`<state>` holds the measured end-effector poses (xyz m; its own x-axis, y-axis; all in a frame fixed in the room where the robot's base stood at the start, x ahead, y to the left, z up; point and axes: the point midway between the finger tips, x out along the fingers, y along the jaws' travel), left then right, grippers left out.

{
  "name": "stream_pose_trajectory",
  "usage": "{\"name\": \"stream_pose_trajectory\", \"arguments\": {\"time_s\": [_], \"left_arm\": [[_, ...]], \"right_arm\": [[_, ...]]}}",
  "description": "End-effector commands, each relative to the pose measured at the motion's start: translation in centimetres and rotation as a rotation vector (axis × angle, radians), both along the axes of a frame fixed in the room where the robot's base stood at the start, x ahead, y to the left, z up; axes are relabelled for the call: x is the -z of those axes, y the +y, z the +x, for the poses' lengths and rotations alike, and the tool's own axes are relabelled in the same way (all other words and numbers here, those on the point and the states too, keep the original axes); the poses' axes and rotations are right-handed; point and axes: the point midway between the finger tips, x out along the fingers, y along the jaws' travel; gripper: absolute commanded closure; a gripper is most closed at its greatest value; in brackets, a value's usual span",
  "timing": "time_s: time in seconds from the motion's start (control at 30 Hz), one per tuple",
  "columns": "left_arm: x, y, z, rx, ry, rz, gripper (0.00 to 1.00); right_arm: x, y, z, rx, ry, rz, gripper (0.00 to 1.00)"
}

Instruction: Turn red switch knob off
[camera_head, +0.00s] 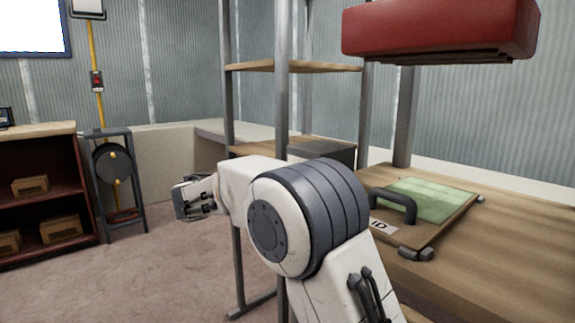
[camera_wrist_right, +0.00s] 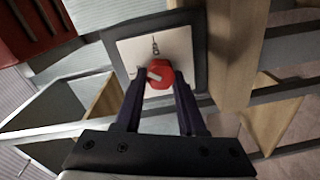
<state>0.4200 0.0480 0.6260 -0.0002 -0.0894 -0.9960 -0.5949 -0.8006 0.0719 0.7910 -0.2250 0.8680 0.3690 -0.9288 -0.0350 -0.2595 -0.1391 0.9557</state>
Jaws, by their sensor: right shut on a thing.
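The red switch knob (camera_wrist_right: 159,75) is on a white plate (camera_wrist_right: 178,47) in the right wrist view. A dark frame surrounds the plate. My right gripper (camera_wrist_right: 159,82) is shut on the knob, with one dark finger at each side of it. A pale mark shows on the knob's face. In the head view, my arm crosses the middle and its gripper (camera_head: 205,202) shows small to the left of the pale forearm. The knob cannot be made out there. My left gripper is not in view.
A metal rack with wooden shelves (camera_head: 295,67) stands behind the arm, with a dark box (camera_head: 325,151) on it. A wooden bench (camera_head: 520,235) with a handled panel (camera_head: 432,202) is at right, under a red housing (camera_head: 440,28). Open carpet (camera_head: 165,275) lies at left.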

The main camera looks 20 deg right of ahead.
Motion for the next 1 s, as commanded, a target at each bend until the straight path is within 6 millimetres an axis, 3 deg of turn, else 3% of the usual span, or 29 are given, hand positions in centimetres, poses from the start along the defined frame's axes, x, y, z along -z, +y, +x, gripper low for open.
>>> {"name": "stream_pose_trajectory", "arguments": {"time_s": [0.03,0.5,1.0], "left_arm": [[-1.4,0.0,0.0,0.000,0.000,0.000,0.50],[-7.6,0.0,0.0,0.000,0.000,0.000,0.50],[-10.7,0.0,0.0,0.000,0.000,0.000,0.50]], "right_arm": [[-0.5,0.0,0.0,0.002,0.049,-0.015,1.00],[-0.3,0.1,0.0,0.002,0.443,-0.157,1.00],[0.3,0.1,0.0,0.002,0.650,-0.233,1.00]]}}
